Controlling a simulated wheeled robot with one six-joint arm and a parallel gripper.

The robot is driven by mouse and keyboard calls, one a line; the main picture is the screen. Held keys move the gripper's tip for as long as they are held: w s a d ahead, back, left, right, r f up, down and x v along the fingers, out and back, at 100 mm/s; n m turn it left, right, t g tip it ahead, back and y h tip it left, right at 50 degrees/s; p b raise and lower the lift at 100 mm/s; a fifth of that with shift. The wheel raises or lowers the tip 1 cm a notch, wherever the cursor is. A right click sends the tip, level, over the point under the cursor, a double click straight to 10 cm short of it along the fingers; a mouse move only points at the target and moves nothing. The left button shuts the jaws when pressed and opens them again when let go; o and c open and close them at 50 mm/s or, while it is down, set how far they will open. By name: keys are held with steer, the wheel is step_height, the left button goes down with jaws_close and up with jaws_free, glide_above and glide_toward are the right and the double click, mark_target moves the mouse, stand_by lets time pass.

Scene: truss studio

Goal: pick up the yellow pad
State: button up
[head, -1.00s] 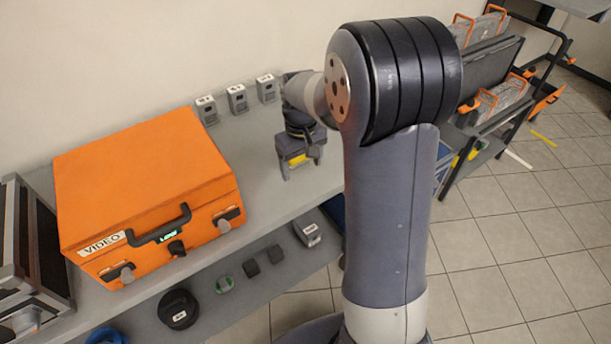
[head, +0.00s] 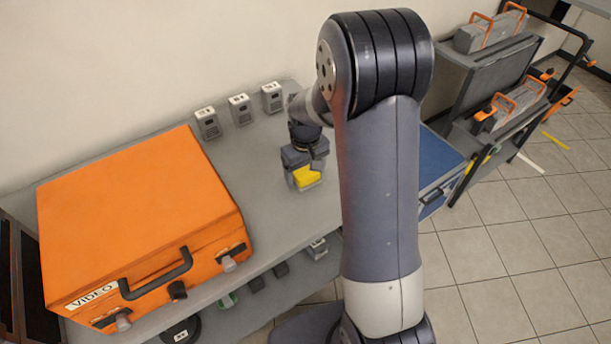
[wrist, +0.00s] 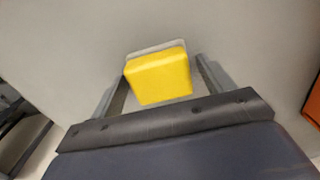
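The yellow pad (head: 307,177) is a small block near the front edge of the grey shelf top, below my gripper (head: 306,176). In the wrist view the pad (wrist: 159,76) lies between the finger ends of my gripper (wrist: 162,72), with a pale grey rim showing along its far side. The fingers stand apart, one on each side of the pad. A narrow gap shows at the right finger; the left finger's tip is partly hidden by the pad, so contact there is unclear.
A large orange case (head: 140,225) stands left on the shelf top (head: 262,205). Several small grey boxes (head: 240,108) line the wall behind my gripper. A blue surface (head: 440,160) and a dark cart (head: 490,90) lie to the right.

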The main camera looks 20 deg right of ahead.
mark_target(306, 172)
steer(key=c, duration=0.8)
steer(key=shift+r, duration=0.1)
step_height(306, 172, up, 10)
steer(key=shift+f, duration=0.1)
steer(key=o, duration=0.4)
steer(key=shift+c, duration=1.4)
steer(key=shift+s, duration=0.1)
